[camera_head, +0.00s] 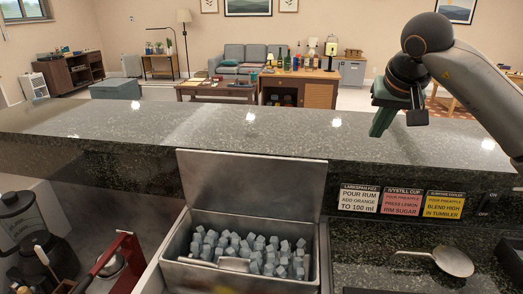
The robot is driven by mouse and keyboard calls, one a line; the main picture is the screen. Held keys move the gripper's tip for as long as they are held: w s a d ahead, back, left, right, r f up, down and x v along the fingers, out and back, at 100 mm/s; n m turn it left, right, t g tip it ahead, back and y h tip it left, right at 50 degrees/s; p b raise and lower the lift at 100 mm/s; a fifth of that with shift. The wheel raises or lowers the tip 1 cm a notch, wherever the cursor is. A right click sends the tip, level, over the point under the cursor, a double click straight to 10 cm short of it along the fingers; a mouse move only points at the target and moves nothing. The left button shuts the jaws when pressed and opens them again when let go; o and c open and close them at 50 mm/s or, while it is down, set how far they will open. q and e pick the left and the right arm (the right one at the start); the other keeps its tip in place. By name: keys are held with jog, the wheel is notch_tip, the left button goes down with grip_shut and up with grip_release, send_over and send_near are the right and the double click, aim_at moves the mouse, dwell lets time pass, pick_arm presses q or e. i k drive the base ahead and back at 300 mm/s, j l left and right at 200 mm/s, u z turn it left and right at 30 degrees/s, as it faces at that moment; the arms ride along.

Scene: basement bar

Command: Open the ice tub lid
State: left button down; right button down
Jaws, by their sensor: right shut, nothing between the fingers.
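The metal ice tub (174,246) is set into the bar in the lower middle of the view. Its flat lid (254,186) stands raised along the tub's back edge, leaning on the counter's dark inner face. Many pale ice cubes (256,247) show inside, with a flat metal piece (234,264) among them. My right gripper (382,122) hangs over the bar top at the upper right, well away from the lid, shut and empty. My left gripper is not in view.
Three recipe cards (400,203) are on the counter's inner face, right of the lid. A metal scoop or strainer (453,261) lies at the lower right. A blender (29,230) and a red machine (115,262) stand at the lower left. The bar top (250,125) is clear.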

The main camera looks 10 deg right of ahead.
aim_at(286, 188)
jog(key=j, duration=0.7)
jog(key=k+j, duration=0.15)
jog(key=j, duration=0.6)
jog(key=i+l, duration=0.2)
jog(key=i, duration=0.3)
jog(key=z, duration=0.05)
